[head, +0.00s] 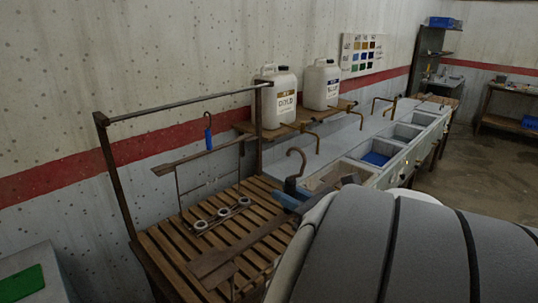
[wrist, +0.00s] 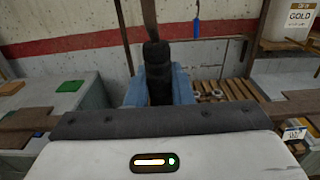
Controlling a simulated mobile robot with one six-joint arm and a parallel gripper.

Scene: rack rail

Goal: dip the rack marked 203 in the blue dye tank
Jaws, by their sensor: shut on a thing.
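My gripper (head: 290,198) has blue fingers. It is shut on the black grip (head: 291,186) of a hooked rack. The grip also shows between the fingers in the wrist view (wrist: 158,75). The rack's brown hook (head: 297,155) rises above the grip. A brown board (head: 230,258) runs below and left of my gripper and appears to belong to this rack. No 203 mark is readable. A second rack with a blue grip (head: 208,138) stands at the left, with pale rings (head: 222,213) low on it. The blue dye (head: 377,158) lies in a tank to the right of my gripper.
A metal rail (head: 180,103) spans above a slatted wooden bench (head: 170,245). Several tanks in a row (head: 425,118) extend to the right. White jugs marked gold (head: 278,100) and probably blue (head: 321,85) stand on a shelf behind. A green pad (head: 20,284) lies at lower left.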

